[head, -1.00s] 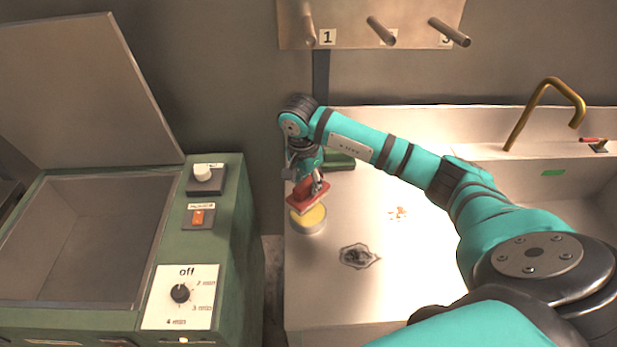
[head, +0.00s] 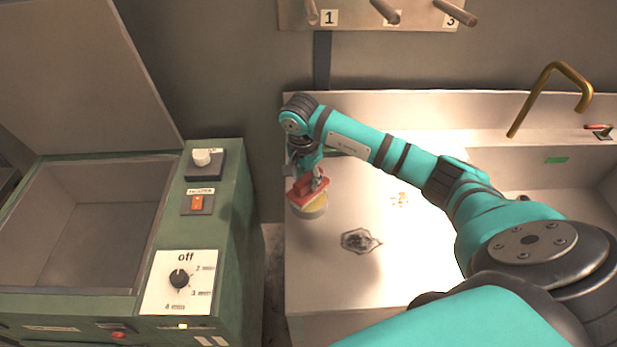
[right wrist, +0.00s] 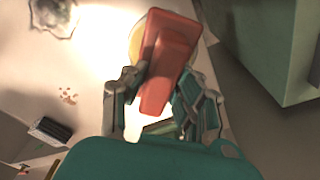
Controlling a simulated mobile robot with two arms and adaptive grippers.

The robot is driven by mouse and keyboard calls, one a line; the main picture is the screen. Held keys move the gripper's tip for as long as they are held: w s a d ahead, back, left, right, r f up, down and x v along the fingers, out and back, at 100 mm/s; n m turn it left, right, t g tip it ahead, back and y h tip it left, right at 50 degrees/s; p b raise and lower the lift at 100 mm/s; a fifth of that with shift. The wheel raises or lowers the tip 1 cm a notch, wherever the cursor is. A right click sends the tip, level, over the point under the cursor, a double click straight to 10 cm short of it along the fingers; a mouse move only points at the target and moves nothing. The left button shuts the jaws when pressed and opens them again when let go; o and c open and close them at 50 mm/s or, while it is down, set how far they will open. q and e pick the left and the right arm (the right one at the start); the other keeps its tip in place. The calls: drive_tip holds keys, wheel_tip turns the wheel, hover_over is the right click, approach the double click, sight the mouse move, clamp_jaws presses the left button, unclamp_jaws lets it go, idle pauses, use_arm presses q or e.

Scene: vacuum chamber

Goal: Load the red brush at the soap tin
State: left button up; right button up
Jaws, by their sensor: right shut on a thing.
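The red brush (head: 306,193) is in my right gripper (head: 306,178), which is shut on it; the brush also shows in the right wrist view (right wrist: 166,62) between the fingers (right wrist: 155,95). The soap tin (head: 313,209), a round metal tin with yellow soap, stands on the counter directly below the brush. The brush covers much of the tin; whether it touches the soap I cannot tell. In the right wrist view a yellow edge of the soap (right wrist: 136,42) shows beside the brush. My left gripper is not in view.
A green machine (head: 225,240) with an open lid and a dial stands left of the counter (head: 330,285). A sink with a brass tap (head: 545,95) is at right. Numbered pegs (head: 385,12) are on the wall.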

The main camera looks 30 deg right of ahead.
sight(310, 175)
drive_tip(key=shift+f+b, duration=0.45)
drive_tip(key=shift+f, duration=0.05)
idle(0.5)
drive_tip(key=shift+s, duration=0.1)
idle(1.5)
drive_tip(key=shift+r+p, duration=1.65)
drive_tip(key=shift+r, duration=1.9)
